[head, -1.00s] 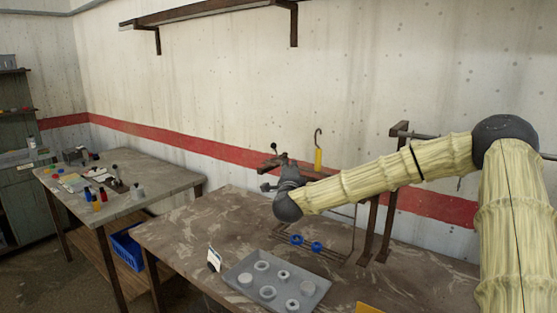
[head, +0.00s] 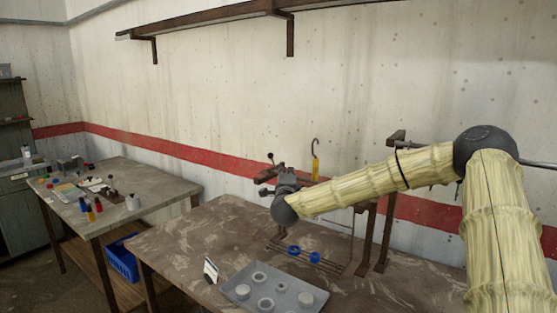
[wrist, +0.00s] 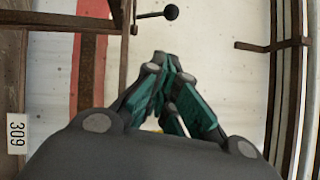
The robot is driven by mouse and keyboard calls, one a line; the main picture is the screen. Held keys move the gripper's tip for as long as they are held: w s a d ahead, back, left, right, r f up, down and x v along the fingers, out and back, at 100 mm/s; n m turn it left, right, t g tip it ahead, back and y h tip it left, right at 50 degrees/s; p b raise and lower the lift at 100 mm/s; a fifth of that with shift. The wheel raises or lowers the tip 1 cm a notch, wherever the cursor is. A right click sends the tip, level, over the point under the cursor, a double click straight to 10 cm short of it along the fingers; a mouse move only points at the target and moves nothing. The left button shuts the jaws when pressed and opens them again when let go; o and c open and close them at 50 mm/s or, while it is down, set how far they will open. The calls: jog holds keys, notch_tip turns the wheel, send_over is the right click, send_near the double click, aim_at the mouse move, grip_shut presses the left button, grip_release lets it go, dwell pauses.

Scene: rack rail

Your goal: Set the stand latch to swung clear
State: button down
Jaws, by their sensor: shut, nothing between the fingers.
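A thin bar with a black ball knob shows at the top of the wrist view (wrist: 171,12). The same knob seems to show in the head view (head: 270,156), above my gripper; I take it for the stand latch's handle. It sticks out from a dark upright of the stand (wrist: 126,40). My gripper (wrist: 163,62) has its teal fingers shut and empty, apart from the knob, which lies beyond the fingertips. In the head view my gripper (head: 268,186) is small and partly hidden by my wrist. The latch's pivot is not clear.
A yellow-handled hook (head: 315,168) hangs behind my forearm. Two blue rings (head: 303,254) lie on a wire rack on the table (head: 180,235). A grey tray (head: 238,296) holds several pale round parts. A tag reading 309 (wrist: 17,133) shows at left.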

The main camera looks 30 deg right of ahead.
jog(key=w+d+r+p, duration=0.1)
jog(key=w+d+p, duration=0.1)
jog(key=w, duration=0.6)
jog(key=shift+d+r+p, duration=0.15)
jog(key=shift+r+p, duration=0.05)
jog(key=shift+p, duration=0.65)
